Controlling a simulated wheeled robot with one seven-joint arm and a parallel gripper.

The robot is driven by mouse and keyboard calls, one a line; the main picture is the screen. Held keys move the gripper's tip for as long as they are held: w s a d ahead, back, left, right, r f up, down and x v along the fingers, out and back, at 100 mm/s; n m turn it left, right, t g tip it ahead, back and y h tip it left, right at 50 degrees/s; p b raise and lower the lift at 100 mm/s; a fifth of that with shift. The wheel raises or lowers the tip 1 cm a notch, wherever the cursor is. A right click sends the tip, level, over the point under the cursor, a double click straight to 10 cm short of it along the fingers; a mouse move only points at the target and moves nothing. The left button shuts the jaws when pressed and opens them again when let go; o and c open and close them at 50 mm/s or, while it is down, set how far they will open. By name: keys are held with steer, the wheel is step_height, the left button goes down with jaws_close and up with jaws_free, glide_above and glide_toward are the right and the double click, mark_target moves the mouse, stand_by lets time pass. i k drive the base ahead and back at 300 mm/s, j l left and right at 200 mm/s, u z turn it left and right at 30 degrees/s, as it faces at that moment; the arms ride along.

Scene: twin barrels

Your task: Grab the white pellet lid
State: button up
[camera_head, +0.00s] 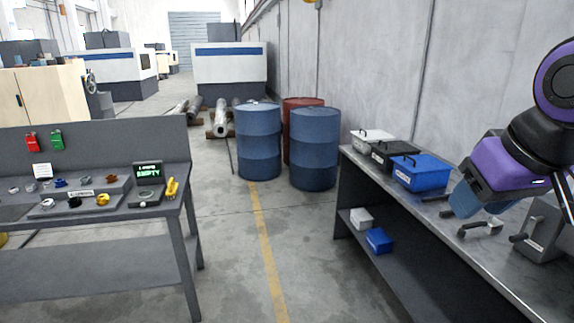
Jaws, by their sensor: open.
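A white-grey box with a lid and dark handle (372,138) stands at the far end of the right-hand bench; its lid looks the closest match to the white pellet lid. A smaller white box (361,218) sits on the shelf below, and I cannot tell its lid apart. My gripper (462,206) is at the right, over the near part of the bench, open and well apart from both white boxes. Its fingers are small and partly hidden by my purple arm.
A black box (392,155) and a blue box (421,172) stand on the bench between my gripper and the far white box. Dark-handled metal parts (480,228) lie nearby. Blue barrels (314,150) stand behind. The central floor is clear. A workbench (90,222) stands left.

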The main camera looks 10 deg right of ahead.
mark_target(373, 132)
steer(key=i+z, duration=0.45)
steer(key=i, duration=0.15)
steer(key=i+j+z, duration=0.25)
steer(key=i+z, duration=0.15)
steer(key=i, duration=0.2)
